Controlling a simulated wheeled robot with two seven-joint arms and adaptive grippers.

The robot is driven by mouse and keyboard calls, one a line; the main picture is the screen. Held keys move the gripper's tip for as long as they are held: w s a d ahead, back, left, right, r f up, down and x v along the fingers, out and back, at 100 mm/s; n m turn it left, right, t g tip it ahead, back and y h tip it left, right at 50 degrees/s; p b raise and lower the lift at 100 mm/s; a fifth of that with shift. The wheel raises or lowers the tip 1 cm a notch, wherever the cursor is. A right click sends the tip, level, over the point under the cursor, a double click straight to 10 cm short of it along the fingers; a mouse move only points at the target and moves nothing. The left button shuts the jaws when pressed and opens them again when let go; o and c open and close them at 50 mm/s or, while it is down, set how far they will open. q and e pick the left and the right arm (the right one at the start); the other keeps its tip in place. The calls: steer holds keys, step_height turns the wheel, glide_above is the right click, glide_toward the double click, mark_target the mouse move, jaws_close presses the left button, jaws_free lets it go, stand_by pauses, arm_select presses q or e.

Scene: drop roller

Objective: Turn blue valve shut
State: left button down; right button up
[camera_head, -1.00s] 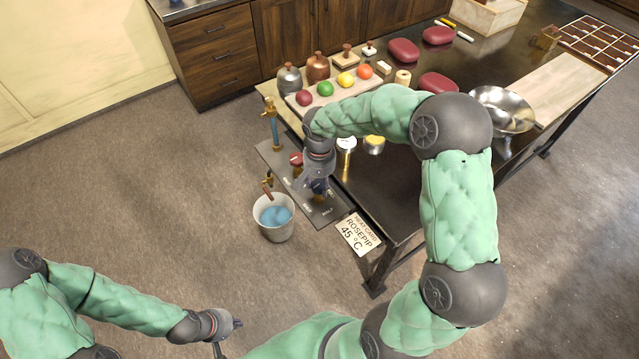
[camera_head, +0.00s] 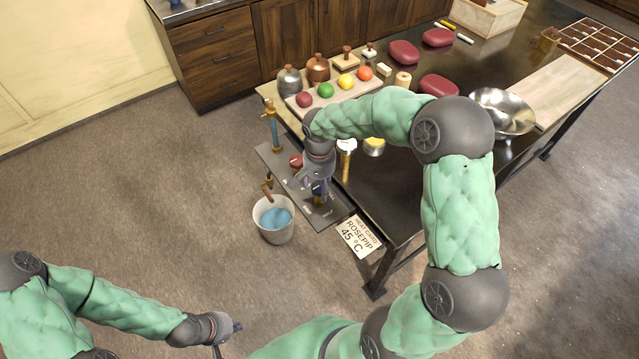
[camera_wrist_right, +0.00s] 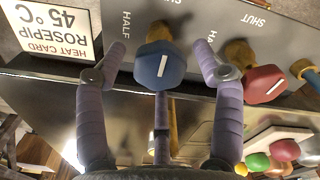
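The blue valve (camera_wrist_right: 160,66) is a faceted blue knob with a white line, on a brass pipe at the grey panel. In the head view the blue valve (camera_head: 319,188) is partly hidden by my right gripper (camera_head: 313,182). In the right wrist view my right gripper (camera_wrist_right: 160,62) is open, with a purple finger on each side of the knob and gaps between. A third purple finger shows below the knob. The panel reads HALF on either side of it. My left gripper (camera_head: 232,326) is low at the left, away from the panel; its fingers are too small to judge.
The red valve (camera_wrist_right: 262,84) is to the right of the blue one. A bucket of blue liquid (camera_head: 274,229) stands on the floor by the panel (camera_head: 325,216). A heat card (camera_head: 359,236) reads ROSEPIP 45 °C. Coloured balls and a metal bowl (camera_head: 502,113) are on the table.

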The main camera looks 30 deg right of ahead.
mark_target(320, 186)
step_height(320, 186, up, 12)
stand_by(0.8)
stand_by(0.5)
